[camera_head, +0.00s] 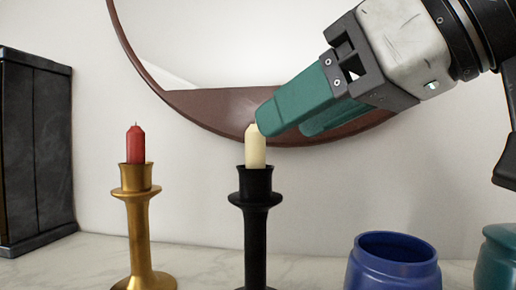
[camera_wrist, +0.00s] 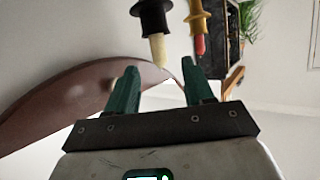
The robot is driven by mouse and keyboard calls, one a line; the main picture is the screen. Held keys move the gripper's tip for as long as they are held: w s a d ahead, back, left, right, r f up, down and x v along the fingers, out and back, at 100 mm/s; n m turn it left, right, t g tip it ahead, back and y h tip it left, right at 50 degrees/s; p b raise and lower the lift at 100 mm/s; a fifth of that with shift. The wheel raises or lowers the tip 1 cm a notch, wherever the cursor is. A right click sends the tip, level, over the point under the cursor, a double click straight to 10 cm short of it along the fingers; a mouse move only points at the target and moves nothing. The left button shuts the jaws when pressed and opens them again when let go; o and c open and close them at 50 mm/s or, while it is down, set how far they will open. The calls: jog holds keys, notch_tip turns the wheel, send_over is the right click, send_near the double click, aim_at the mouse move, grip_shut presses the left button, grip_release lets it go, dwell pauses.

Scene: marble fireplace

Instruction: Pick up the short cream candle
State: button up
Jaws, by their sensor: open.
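The short cream candle (camera_head: 255,148) stands upright in a black candlestick (camera_head: 256,215) in the head view. In the wrist view the candle (camera_wrist: 158,50) and the black candlestick (camera_wrist: 152,16) appear upside down, the candle tip pointing toward the space between the fingers. My gripper (camera_head: 282,118) comes in from the upper right with green fingers. In the head view one fingertip overlaps the candle's top. In the wrist view my gripper (camera_wrist: 157,68) is open and empty, with the candle tip near the fingertips. I cannot tell whether a finger touches it.
A red candle (camera_head: 136,145) stands in a gold candlestick (camera_head: 138,220) to the left. A blue jar (camera_head: 393,270) and a teal jar (camera_head: 497,258) stand at the right. A round mirror with a brown frame (camera_head: 218,126) is behind. A dark cabinet (camera_head: 36,150) is at far left.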

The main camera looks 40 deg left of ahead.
aim_at(255, 142)
jog(key=p+x, duration=0.1)
jog(key=x, duration=0.8)
jog(key=shift+w, duration=0.1)
grip_shut()
dwell(0.4)
